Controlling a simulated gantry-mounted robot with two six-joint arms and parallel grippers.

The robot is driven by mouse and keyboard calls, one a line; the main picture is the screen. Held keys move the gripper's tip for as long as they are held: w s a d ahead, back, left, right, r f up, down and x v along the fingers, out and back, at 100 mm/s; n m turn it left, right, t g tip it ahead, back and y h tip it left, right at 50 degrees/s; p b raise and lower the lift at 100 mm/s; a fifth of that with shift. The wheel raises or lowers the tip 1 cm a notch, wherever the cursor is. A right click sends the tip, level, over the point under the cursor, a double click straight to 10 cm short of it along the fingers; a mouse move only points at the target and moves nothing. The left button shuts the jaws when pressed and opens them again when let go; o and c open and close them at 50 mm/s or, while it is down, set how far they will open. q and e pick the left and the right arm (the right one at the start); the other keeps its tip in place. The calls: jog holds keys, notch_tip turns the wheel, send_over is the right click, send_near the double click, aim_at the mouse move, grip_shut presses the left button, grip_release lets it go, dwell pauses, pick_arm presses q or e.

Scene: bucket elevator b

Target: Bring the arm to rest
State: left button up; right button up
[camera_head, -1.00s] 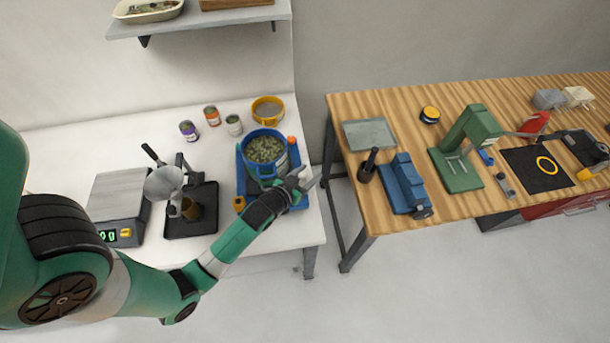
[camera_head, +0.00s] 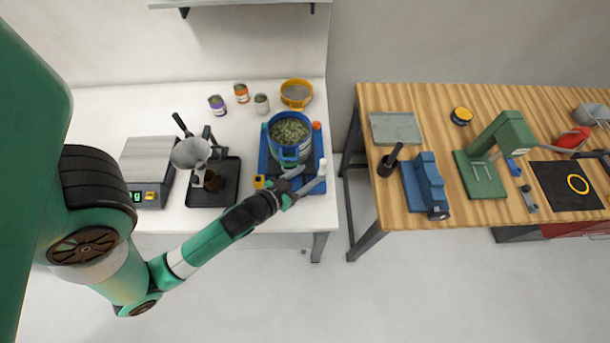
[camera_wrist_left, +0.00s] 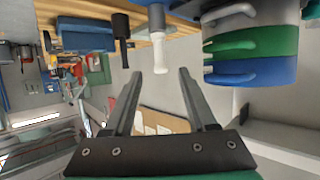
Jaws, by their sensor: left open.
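My left gripper (camera_head: 311,177) is open in the head view, at the front right of the blue pot (camera_head: 289,152) that holds green bits. The pot stands on a blue base (camera_head: 264,160). A white rod-like handle (camera_head: 323,167) stands by the gripper's right finger. In the left wrist view the open fingers of my left gripper (camera_wrist_left: 160,75) have nothing clamped between them. The white handle (camera_wrist_left: 157,50) shows beyond the gap, and the pot's blue and green side (camera_wrist_left: 250,50) is to the right. My right gripper is out of view.
A scale (camera_head: 147,172), a black tray (camera_head: 212,195) with a funnel (camera_head: 190,153), and several cans stand left of the pot. A yellow-rimmed sieve (camera_head: 296,94) is behind it. A wooden bench (camera_head: 335,205) with tools is to the right, across a floor gap.

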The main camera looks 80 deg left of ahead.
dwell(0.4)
pick_arm(q)
jog(key=w+d+r+m+t+h, duration=0.1)
jog(key=w+d+r+t, duration=0.15)
jog(key=w+r, duration=0.55)
jog(key=w+d+r+t, duration=0.2)
jog(key=w+r+t, duration=0.15)
jog(key=r, duration=0.75)
jog(key=w+d+r+m+t+h, duration=0.1)
jog(key=w+d+r+t, duration=0.15)
jog(key=w+r, duration=0.55)
jog(key=s+d+r+m+t+h, duration=0.2)
jog(key=s+d+r+h, duration=0.15)
jog(key=r, duration=0.75)
jog(key=s+d+r+m+t+h, duration=0.2)
jog(key=d+r+t, duration=0.15)
jog(key=r, duration=0.75)
jog(key=s+d+r+m+t+h, duration=0.2)
jog(key=s+d+r, duration=0.15)
jog(key=r, duration=0.75)
notch_tip(320, 180, up, 18)
jog(key=w+p, duration=0.1)
jog(key=p, duration=1.7)
jog(key=shift+d+n, duration=0.25)
jog(key=shift+n, duration=0.05)
